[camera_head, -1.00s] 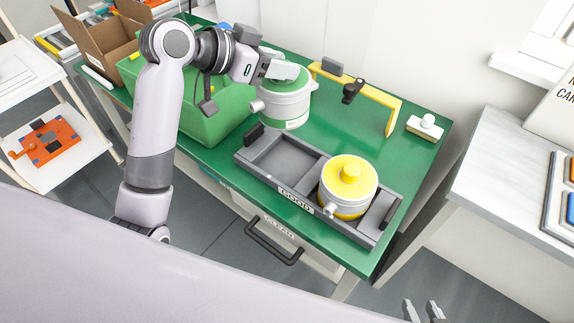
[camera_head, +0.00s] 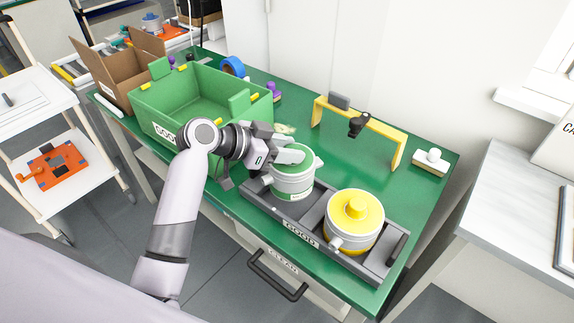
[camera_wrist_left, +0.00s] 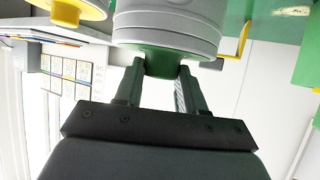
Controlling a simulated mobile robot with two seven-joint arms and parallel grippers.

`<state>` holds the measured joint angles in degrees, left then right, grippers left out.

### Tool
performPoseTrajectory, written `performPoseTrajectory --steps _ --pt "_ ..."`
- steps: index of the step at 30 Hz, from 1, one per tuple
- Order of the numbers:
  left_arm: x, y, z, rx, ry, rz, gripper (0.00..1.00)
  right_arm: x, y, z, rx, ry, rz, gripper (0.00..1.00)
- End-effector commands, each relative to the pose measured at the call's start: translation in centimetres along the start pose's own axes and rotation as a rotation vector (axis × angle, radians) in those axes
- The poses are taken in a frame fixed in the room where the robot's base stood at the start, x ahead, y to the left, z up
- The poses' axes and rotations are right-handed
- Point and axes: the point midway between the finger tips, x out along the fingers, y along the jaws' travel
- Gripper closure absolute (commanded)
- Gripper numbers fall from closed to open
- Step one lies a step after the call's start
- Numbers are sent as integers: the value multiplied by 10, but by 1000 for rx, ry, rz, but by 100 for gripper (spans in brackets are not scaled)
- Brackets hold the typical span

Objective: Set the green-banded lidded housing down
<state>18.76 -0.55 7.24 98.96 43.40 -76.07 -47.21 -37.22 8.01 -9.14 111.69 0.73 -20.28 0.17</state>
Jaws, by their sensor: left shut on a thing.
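The green-banded lidded housing (camera_head: 293,178) is a light grey cylinder with a green lid. It is upright over the left compartment of the grey tray labelled GOOD (camera_head: 301,235); whether its base touches the tray floor I cannot tell. My left gripper (camera_head: 293,154) is shut on the top of its green lid. In the left wrist view the housing (camera_wrist_left: 170,28) sits between the fingers (camera_wrist_left: 158,85). A yellow-lidded housing (camera_head: 354,222) stands in the tray's compartment to the right. My right gripper (camera_head: 433,309) is not clearly seen in the head view.
A green crate (camera_head: 200,92) stands behind and left of my left arm, beside an open cardboard box (camera_head: 105,72). A yellow arch (camera_head: 385,136) with a black clamp stands behind the tray. A white block (camera_head: 430,162) lies at the bench's right. The green bench between them is clear.

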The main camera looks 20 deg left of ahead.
Motion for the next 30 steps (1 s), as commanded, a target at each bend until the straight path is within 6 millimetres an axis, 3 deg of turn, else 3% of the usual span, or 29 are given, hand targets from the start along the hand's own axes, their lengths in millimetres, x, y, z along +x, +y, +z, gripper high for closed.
performPoseTrajectory --steps 5,13,25,26,27,30 --pt "6 0 8 1 7 -1 100 0 0 0 0 0 0 57" --pt "22 0 38 0 7 0 100 1 0 1 0 0 0 57" --pt "25 0 44 3 7 -2 100 2 0 3 0 0 0 57" --pt "25 0 45 1 2 0 51 2 0 3 0 0 0 57" --pt "25 0 45 1 2 0 38 2 0 2 0 0 0 57" --pt "25 0 45 0 2 0 35 2 0 2 0 0 0 57"
